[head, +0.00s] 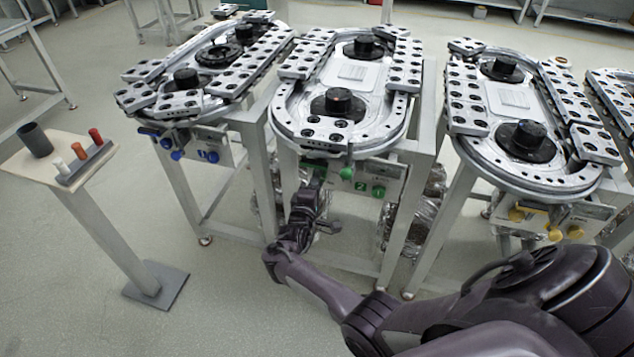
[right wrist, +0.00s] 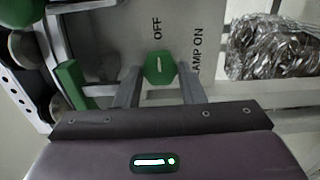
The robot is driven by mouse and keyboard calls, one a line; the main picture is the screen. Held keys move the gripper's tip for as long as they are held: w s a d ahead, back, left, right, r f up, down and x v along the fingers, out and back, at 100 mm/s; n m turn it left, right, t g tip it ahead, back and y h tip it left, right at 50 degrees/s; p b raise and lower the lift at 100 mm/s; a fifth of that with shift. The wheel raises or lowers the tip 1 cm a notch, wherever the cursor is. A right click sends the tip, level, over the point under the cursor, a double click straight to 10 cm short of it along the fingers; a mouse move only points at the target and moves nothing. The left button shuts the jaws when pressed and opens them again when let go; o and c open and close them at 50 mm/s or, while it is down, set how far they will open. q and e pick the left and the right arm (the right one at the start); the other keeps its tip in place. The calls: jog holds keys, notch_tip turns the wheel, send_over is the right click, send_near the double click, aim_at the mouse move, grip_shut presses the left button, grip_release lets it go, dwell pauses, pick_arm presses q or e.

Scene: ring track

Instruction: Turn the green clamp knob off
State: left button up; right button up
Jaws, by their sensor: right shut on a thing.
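The green clamp knob (right wrist: 160,68) shows in the right wrist view on a grey panel (right wrist: 120,35), beside the words "OFF" and "AMP ON". Its white mark runs nearly up and down in that picture, and "OFF" is above it. My right gripper (right wrist: 160,90) has one finger on each side of the knob and is shut on it. In the head view my right gripper (head: 317,178) is at the front panel of the middle ring track (head: 285,118); its fingertips and the held knob are hard to make out there. My left gripper is not in view.
Other green knobs (head: 378,191) are on the middle panel, right of the gripper. Ring tracks with blue knobs (head: 176,155) and yellow knobs (head: 555,235) stand either side. A small stand (head: 60,183) with pegs is at the left. The floor between is clear.

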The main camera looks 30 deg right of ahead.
jog(key=o, duration=1)
jog(key=v, duration=0.8)
jog(key=shift+p, duration=0.3)
